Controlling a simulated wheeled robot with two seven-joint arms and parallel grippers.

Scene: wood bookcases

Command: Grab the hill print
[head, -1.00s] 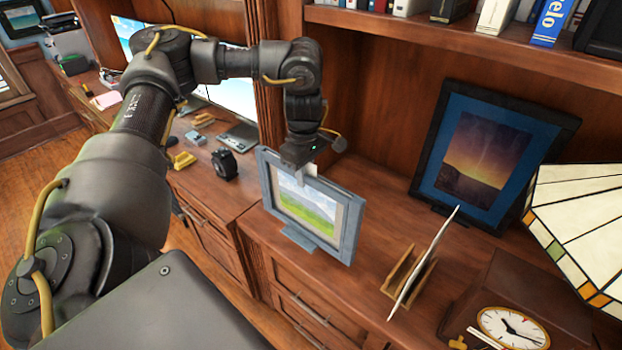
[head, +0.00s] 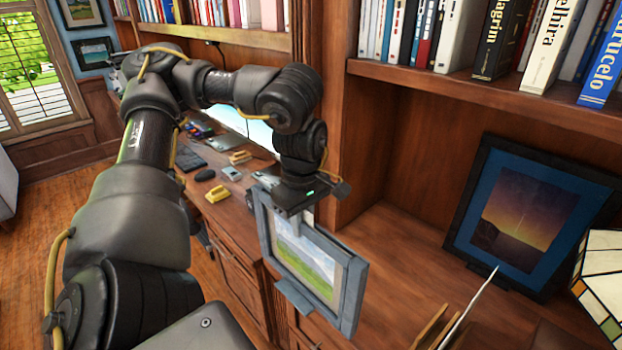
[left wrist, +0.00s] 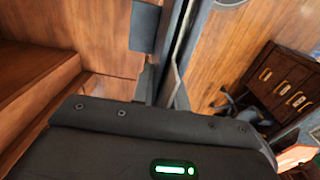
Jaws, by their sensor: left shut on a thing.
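The hill print (head: 306,262) is a green-hill picture in a blue-grey frame with a small stand foot at its lower edge. My left gripper (head: 300,218) is shut on the top edge of its frame, from above. In the head view the print appears to be held above the cabinet top, slightly tilted. In the left wrist view the frame (left wrist: 180,50) shows edge-on, running up from the gripper, whose fingertips are mostly hidden there. My right gripper is not in view.
A dark-framed sunset picture (head: 533,216) leans at the back right of the wooden counter (head: 400,250). A letter holder (head: 440,325) and a stained-glass lamp (head: 600,285) stand at the front right. Books fill the shelf (head: 450,80) above.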

